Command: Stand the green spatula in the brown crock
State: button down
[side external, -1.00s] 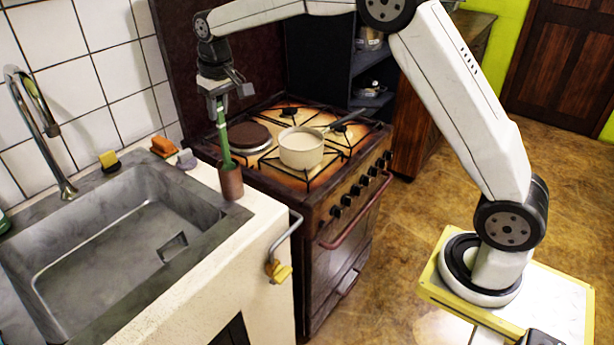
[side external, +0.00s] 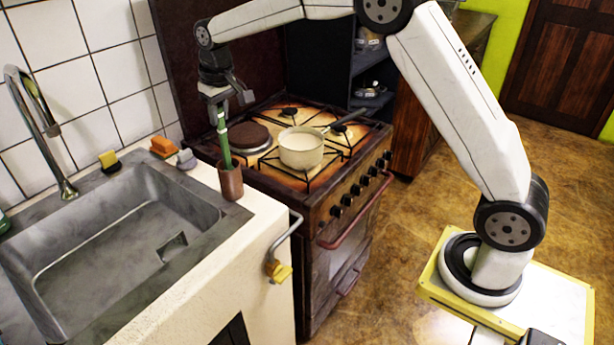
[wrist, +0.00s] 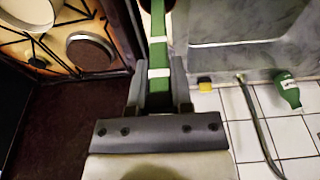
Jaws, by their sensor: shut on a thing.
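The green spatula (side external: 225,150) is upright with a slight tilt, its lower end inside the mouth of the brown crock (side external: 231,184). The crock stands on the white counter beside the sink. My gripper (side external: 217,106) is above the crock and shut on the spatula's upper handle. In the wrist view the green handle with white bands (wrist: 158,52) runs between my fingers (wrist: 160,90). The spatula's lower end is hidden by the crock wall, so I cannot tell whether it touches the bottom.
The cooker (side external: 335,185) stands right of the crock, with a cream pan (side external: 301,149) and a brown round lid or plate (side external: 249,138) on top. The grey sink (side external: 120,240) is to the left. An orange item (side external: 163,147) and a yellow sponge (side external: 109,160) lie behind it.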

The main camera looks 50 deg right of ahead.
jog(key=shift+f, duration=0.2)
grip_release()
dwell(0.3)
jog(key=shift+r, duration=0.2)
jog(key=shift+r, duration=3.85)
jog(key=shift+f, duration=0.1)
jog(key=s+f, duration=0.5)
jog(key=s, duration=0.4)
jog(key=s+f, duration=0.6)
jog(key=s, duration=0.4)
jog(key=s+d+f, duration=0.1)
jog(key=s+f, duration=0.5)
jog(key=s, duration=0.4)
jog(key=shift+f+t, duration=0.25)
jog(key=shift+t, duration=0.15)
